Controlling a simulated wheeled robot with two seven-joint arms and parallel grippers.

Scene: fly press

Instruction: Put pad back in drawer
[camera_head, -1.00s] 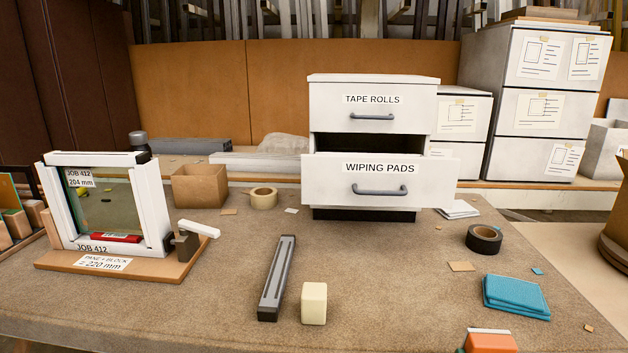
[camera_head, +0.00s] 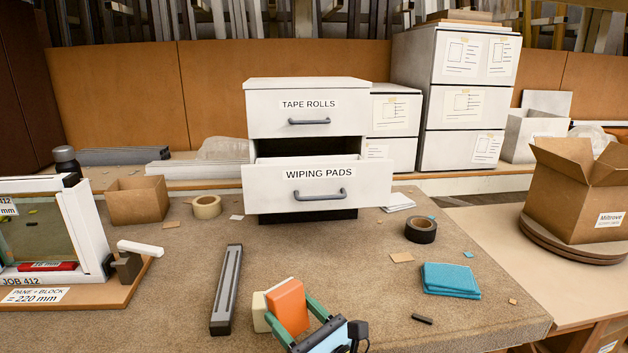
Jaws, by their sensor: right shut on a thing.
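The folded blue pad (camera_head: 451,279) lies flat on the bench at the right. The wiping pads drawer (camera_head: 318,187) is pulled out below the closed tape rolls drawer (camera_head: 305,113). Its inside is mostly hidden by its front. My right gripper (camera_head: 298,312) is at the bottom middle, with green fingers, shut on an orange block-like thing (camera_head: 288,303). It is well left of the pad and in front of the drawer unit. My left gripper is not in view.
A cream block (camera_head: 261,312) stands partly hidden behind the orange thing. A grey bar (camera_head: 227,290) lies to its left. Black tape (camera_head: 420,230) and a small black piece (camera_head: 422,319) lie near the pad. The framed pane (camera_head: 45,235) stands at the left.

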